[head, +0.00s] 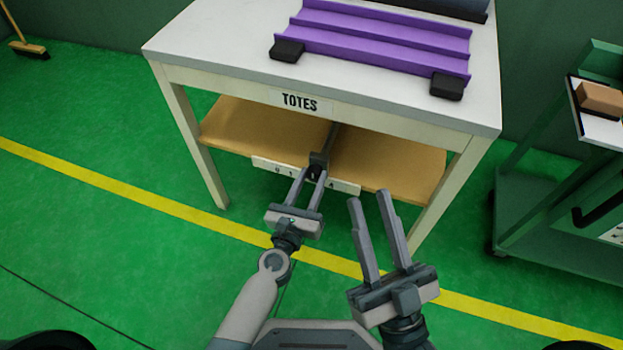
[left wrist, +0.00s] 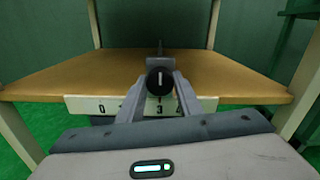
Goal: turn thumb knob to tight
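The thumb knob (left wrist: 160,80) is a small dark round knob with a pale, near-vertical pointer line on its face. It is at the front of the lower shelf, above a white numbered strip (left wrist: 85,105). In the head view the knob (head: 315,172) is small and partly hidden at my left fingertips. My left gripper (head: 314,176) is open, with one finger on each side of the knob; small gaps seem to remain in the left wrist view (left wrist: 160,88). Part of the strip's numbering is hidden. My right gripper (head: 370,195) is open and empty, right of the left one, in front of the table.
The white table (head: 220,45) labelled TOTES stands over a wooden lower shelf (head: 390,165). A purple ridged tray (head: 390,35) with dark end blocks lies on top. A green cart (head: 550,190) stands at right.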

